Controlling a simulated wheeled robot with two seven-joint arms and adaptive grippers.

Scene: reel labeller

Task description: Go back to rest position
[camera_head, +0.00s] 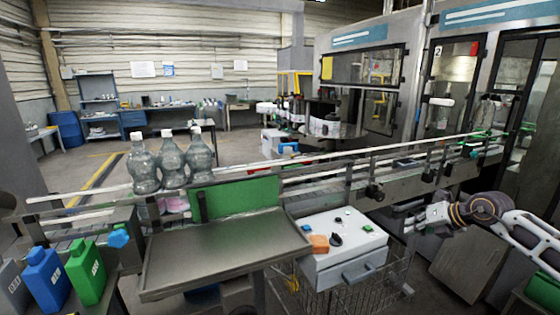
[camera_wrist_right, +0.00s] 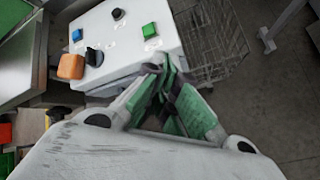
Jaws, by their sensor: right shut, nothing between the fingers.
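My right gripper (camera_head: 414,224) is at the right of the head view, in the air to the right of the white control box (camera_head: 352,262). In the right wrist view its green-padded fingers (camera_wrist_right: 166,72) are closed together with nothing between them, and their tips overlap the box's edge in the picture. I cannot tell whether they touch it. The box also shows in that view (camera_wrist_right: 120,48), with a green button, a black knob and an orange block on it. My left gripper is not in view.
A conveyor (camera_head: 335,187) crosses the scene, with clear bottles (camera_head: 172,162) at its left. A metal tray (camera_head: 222,248) and colored jugs (camera_head: 88,270) stand in front. A wire basket (camera_head: 385,280) is under the box. A large machine (camera_head: 390,45) stands behind.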

